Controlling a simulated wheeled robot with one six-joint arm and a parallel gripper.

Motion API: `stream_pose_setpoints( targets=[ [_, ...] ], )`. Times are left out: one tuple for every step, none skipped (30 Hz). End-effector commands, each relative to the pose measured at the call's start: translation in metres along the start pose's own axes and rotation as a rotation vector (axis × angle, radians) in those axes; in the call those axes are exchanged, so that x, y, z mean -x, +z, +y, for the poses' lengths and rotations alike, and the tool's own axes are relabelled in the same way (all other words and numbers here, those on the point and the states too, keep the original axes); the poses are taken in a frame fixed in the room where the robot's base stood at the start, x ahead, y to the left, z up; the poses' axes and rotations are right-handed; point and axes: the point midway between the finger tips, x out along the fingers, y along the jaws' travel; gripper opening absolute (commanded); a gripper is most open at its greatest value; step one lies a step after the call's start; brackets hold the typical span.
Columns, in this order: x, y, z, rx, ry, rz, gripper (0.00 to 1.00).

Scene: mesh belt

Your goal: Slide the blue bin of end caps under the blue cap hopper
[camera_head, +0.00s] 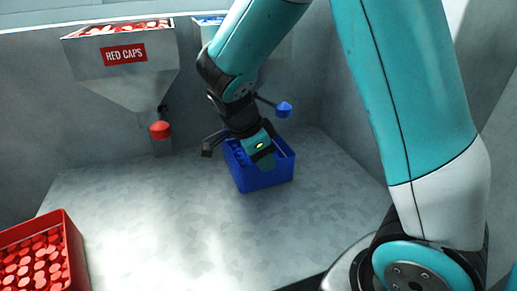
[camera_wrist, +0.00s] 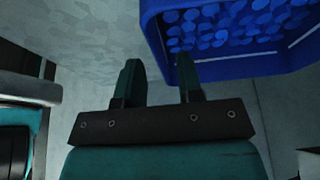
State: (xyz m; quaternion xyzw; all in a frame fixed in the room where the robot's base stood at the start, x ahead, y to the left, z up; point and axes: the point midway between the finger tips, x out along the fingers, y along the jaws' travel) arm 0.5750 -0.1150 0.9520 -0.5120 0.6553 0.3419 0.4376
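The blue bin (camera_head: 268,181), full of blue caps, stands on the grey metal floor near the back wall. It also shows at the upper right of the wrist view (camera_wrist: 290,62). My gripper (camera_head: 265,163) points down at the bin's near side. In the wrist view, my gripper (camera_wrist: 158,72) has its two fingers apart with nothing held between them. The right finger overlaps the bin's corner; I cannot tell if it touches. The left finger is outside the bin. The blue cap hopper (camera_head: 207,19) is on the back wall, mostly hidden behind my arm.
A hopper labelled RED CAPS (camera_head: 120,75) hangs on the back wall at left, with a red knob (camera_head: 160,130) below. A blue knob (camera_head: 284,109) is just above the blue bin. A red bin of red caps (camera_head: 72,250) stands front left. The middle floor is clear.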

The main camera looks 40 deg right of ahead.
Motion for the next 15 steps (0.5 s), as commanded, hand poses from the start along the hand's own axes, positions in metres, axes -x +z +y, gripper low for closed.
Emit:
stream_pose_setpoints(
  targets=[
    [-0.009, 0.0, 0.0, 0.0, 0.004, 0.002, 0.34],
    [-0.014, -0.001, 0.001, 0.0, 0.004, 0.002, 0.34],
    [-0.019, -0.001, 0.001, 0.0, 0.004, 0.002, 0.34],
    [-0.023, 0.0, 0.001, 0.0, 0.003, 0.001, 0.34],
    [-0.027, 0.0, 0.001, 0.001, 0.004, 0.001, 0.34],
    [-0.031, 0.0, 0.0, 0.001, 0.002, 0.001, 0.34],
    [-0.034, 0.0, 0.0, 0.001, 0.002, 0.0, 0.34],
    [-0.036, 0.0, 0.0, 0.001, 0.002, 0.0, 0.34],
    [-0.038, 0.0, 0.0, 0.001, 0.001, 0.0, 0.34],
    [-0.04, 0.0, 0.0, 0.001, 0.001, 0.0, 0.34],
    [-0.041, 0.0, 0.0, 0.001, 0.001, 0.0, 0.34],
    [-0.042, 0.0, 0.0, 0.0, 0.001, 0.0, 0.34],
    [-0.042, 0.0, 0.0, 0.0, 0.001, 0.0, 0.34],
    [-0.042, 0.0, 0.0, 0.0, 0.0, 0.0, 0.34],
    [-0.043, 0.0, 0.0, 0.001, 0.0, 0.0, 0.34]
  ],
)
